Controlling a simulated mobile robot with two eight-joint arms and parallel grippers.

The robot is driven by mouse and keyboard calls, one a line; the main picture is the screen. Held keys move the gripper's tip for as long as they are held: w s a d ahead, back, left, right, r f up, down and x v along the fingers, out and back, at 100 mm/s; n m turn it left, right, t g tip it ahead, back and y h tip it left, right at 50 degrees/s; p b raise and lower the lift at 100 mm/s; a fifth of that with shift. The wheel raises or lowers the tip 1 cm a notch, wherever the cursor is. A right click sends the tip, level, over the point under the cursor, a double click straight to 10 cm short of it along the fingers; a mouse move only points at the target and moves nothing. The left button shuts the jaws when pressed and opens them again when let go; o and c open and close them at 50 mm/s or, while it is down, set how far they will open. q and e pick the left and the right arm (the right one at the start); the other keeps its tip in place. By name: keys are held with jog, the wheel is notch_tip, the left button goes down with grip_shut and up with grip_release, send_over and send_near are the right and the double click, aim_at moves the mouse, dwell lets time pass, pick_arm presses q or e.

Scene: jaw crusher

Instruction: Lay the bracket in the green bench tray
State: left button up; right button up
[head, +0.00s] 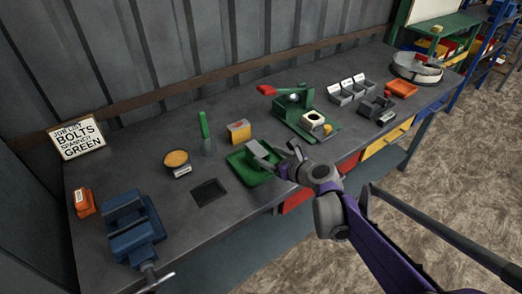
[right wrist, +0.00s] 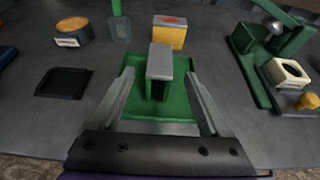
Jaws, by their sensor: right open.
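The green bench tray (head: 249,176) lies on the bench in the head view, and it fills the middle of the right wrist view (right wrist: 116,88). The bracket, a grey angled piece (right wrist: 160,62), is within the tray's outline; its lower part looks dark green in shadow. My right gripper (head: 272,158) is over the tray. Its two fingers (right wrist: 160,78) are spread on either side of the bracket, with gaps visible at both sides. In the head view the gripper partly hides tray and bracket. My left gripper is not in view.
A yellow box (head: 239,131) and green-handled tool (head: 204,128) stand behind the tray. A round yellow-filled dish (head: 176,160) and flat black tray (head: 209,192) lie left. A green press (head: 296,108) stands close right. A blue vise (head: 132,226) is farther left.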

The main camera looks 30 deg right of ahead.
jog(key=s+a+n, duration=0.2)
jog(key=s+a+n+g, duration=0.1)
jog(key=s+n, duration=0.1)
jog(key=s+a+n+y, duration=0.1)
jog(key=s+a+n, duration=0.1)
jog(key=shift+a+f+g, duration=0.3)
jog(key=shift+f, duration=0.1)
jog(key=s+a+f+n+g+h, duration=0.1)
jog(key=s+a+f+n+g, duration=0.2)
jog(key=s+n, duration=0.5)
jog(key=s+a+f+n+g+h, duration=0.1)
jog(key=s+a+f+n+g, duration=0.2)
jog(key=n, duration=1.8)
jog(key=s+a+f, duration=0.3)
jog(key=s+a, duration=0.1)
jog(key=s, duration=0.2)
jog(key=shift+s+f+g, duration=0.25)
jog(key=shift+g, duration=0.15)
jog(key=shift+r, duration=0.1)
